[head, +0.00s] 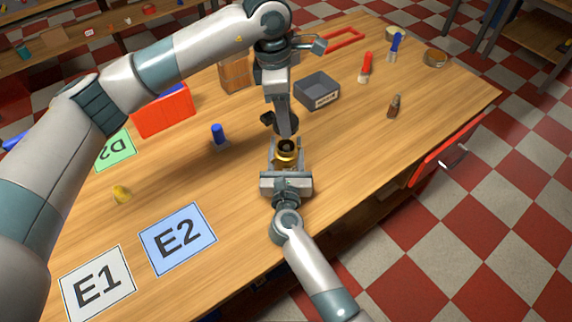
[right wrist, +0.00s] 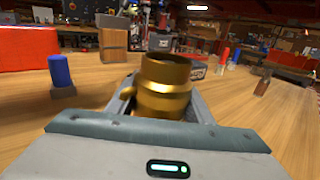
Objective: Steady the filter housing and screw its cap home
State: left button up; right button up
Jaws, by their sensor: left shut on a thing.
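The filter housing (head: 286,161) is a brass, stepped cylinder standing upright with its round mouth up. In the right wrist view the housing (right wrist: 165,88) stands between the two grey fingers of my right gripper (right wrist: 163,105), which appear to press on its sides. In the head view my right gripper (head: 286,158) reaches it from the front.
A blue-topped peg (head: 218,135) and a red bin (head: 163,111) stand to the left. A grey open box (head: 318,91) and wooden crate (head: 236,76) stand behind. A brown bottle (head: 393,106) stands right. Cards E1 (head: 97,285) and E2 (head: 178,238) lie front left.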

pick_arm(q)
send_over(286, 147)
jog(key=shift+a+f, duration=0.15)
jog(key=shift+f, duration=2.35)
jog(key=shift+f, duration=0.9)
jog(key=shift+f, duration=0.55)
